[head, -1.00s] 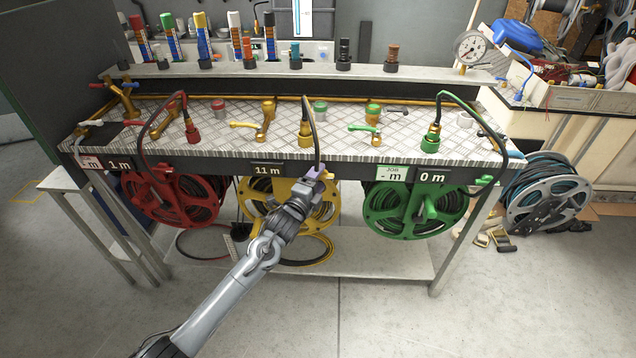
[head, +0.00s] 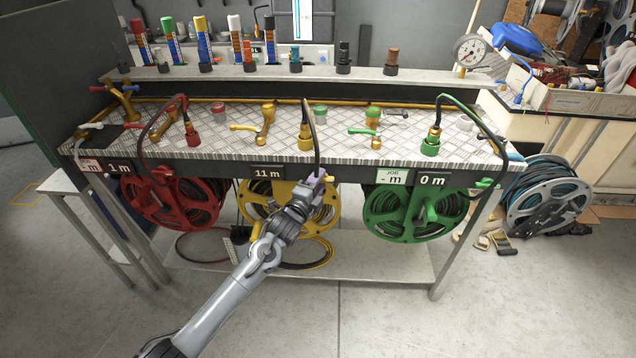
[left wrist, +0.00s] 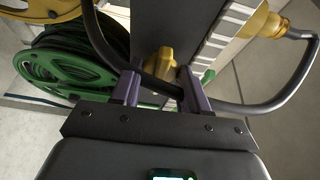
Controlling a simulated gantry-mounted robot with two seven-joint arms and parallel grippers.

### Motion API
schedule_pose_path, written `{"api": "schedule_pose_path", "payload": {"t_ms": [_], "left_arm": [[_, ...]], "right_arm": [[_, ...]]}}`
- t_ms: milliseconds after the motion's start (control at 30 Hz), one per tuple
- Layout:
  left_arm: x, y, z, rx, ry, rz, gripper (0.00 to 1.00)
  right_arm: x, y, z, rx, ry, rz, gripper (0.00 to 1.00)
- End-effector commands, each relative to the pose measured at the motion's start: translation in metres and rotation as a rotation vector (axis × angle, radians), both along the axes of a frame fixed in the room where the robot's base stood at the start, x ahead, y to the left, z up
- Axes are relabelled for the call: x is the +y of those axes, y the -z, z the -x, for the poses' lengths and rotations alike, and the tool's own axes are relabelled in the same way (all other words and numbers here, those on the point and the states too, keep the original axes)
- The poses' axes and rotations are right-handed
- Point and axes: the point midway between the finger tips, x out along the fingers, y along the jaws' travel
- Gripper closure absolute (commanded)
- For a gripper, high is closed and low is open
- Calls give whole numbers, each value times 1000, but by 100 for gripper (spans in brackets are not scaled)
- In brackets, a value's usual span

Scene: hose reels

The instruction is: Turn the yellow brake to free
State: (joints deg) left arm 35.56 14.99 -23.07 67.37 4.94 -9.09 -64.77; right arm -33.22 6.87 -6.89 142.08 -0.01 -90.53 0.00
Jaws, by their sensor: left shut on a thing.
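The yellow brake (left wrist: 160,64) is a small yellow knob on the dark front rail of the bench, just right of the yellow reel's top. My left gripper (head: 318,178) is at this spot in the head view and hides most of the brake. A black hose (left wrist: 240,105) loops across close to the fingers. The yellow reel (head: 262,215) is partly hidden behind my left arm. My right gripper is not in view.
The red reel (head: 165,205) hangs at left and the green reel (head: 385,212) at right. A sign reading 11 m (head: 267,173) sits above the yellow reel. Hose couplings and valves stand on the checker-plate bench top (head: 340,143). The floor in front is clear.

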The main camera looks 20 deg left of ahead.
Motion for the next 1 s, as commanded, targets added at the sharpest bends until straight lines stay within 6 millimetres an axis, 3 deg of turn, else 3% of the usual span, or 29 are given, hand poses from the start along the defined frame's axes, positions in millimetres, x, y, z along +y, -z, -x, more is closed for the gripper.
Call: {"api": "schedule_pose_path", "payload": {"t_ms": [367, 1000], "left_arm": [[0, 3, 0, -58, -1, 204, 86], [-3, 9, -1, -228, -1, 786, 86]], "right_arm": [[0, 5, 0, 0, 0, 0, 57], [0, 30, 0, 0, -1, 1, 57]]}}
